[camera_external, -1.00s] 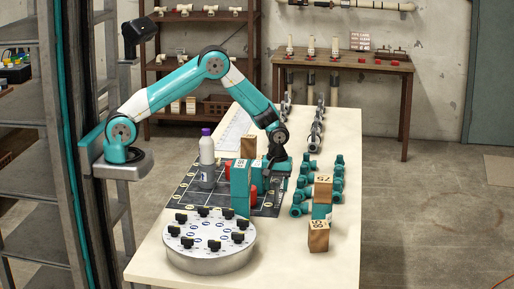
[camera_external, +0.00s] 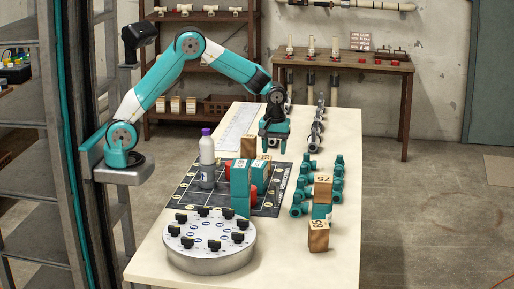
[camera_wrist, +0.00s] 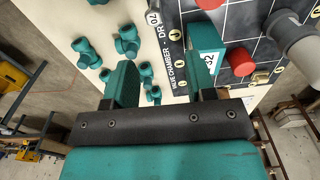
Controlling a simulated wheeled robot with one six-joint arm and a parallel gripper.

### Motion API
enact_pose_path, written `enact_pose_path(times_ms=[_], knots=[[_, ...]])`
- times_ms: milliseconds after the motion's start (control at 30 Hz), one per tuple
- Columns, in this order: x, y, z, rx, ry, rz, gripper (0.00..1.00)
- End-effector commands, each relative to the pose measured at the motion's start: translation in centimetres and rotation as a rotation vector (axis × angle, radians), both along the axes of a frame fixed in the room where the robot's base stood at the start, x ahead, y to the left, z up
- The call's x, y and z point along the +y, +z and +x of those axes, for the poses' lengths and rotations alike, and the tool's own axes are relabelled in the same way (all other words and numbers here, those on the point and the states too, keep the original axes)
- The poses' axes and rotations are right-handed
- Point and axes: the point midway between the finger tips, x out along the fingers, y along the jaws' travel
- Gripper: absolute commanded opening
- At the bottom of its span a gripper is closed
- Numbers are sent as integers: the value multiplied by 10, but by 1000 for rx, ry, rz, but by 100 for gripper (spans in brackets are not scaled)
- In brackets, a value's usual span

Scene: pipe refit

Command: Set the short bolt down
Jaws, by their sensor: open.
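My gripper (camera_external: 274,146) is raised above the far part of the table, beyond the dark mat (camera_external: 185,196). Its jaws are apart in the wrist view (camera_wrist: 165,82), and nothing is held between them. Several teal bolt-like pieces (camera_external: 297,210) stand in rows to the right of the mat. In the wrist view, some teal pieces (camera_wrist: 128,40) lie at upper left, and smaller ones show between the fingers, well below them. I cannot tell which piece is the short bolt.
A round dial stand (camera_external: 210,245) is at the near end. Wooden blocks (camera_external: 319,236) stand at right. Metal fittings (camera_external: 318,125) line the far right.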

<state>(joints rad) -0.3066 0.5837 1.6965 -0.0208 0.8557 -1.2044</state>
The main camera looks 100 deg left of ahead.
Motion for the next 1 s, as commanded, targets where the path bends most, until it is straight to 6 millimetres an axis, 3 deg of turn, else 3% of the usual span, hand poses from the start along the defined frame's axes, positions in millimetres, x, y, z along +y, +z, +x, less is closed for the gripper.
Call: enact_pose_path(times_ms=[167, 300, 400, 533, 700, 1000], knots=[[-2, 54, -68, -3, -230, 93, 51], [-4, 86, -151, 35, -484, 192, 51], [-4, 97, -206, 76, -646, 251, 51], [-4, 100, -259, 131, -800, 302, 51], [-4, 98, -289, 170, -890, 326, 51], [-4, 98, -290, 174, -898, 325, 51]])
